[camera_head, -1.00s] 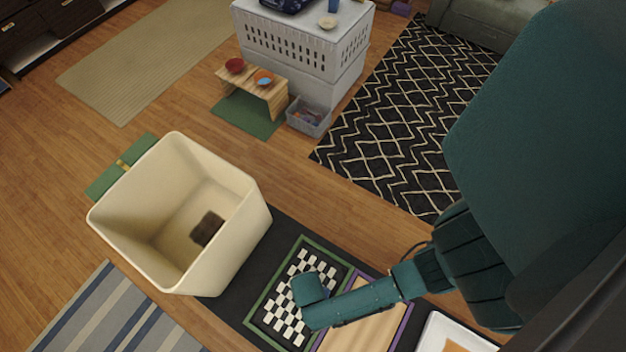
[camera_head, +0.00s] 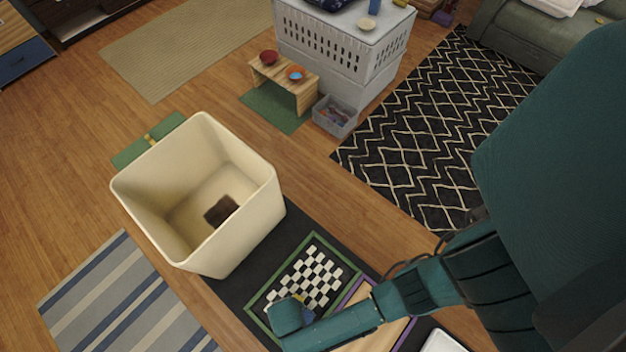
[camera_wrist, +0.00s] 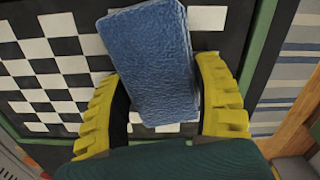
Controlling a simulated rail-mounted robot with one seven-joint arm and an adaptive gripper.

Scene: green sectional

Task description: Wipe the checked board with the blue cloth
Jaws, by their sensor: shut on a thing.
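The checked board (camera_head: 317,272), black and white with a green border, lies flat on a dark mat. It also fills much of the wrist view (camera_wrist: 62,66). The blue cloth (camera_wrist: 152,45) is a thick folded pad seen between the yellow fingers in the wrist view. My gripper (camera_wrist: 158,75) is shut on the cloth, its fingers on either side. The cloth is over the board's edge area and covers some squares; whether it presses on the board I cannot tell. In the head view my wrist hides most of the gripper and the board's near corner.
A tall cream bin (camera_head: 255,207) with a brown thing inside stands left of the board. A purple-edged wooden panel (camera_head: 362,297) lies right of it, and a white tray (camera_head: 440,343) is further right. A dark strip of mat (camera_head: 235,290) beside the board is bare.

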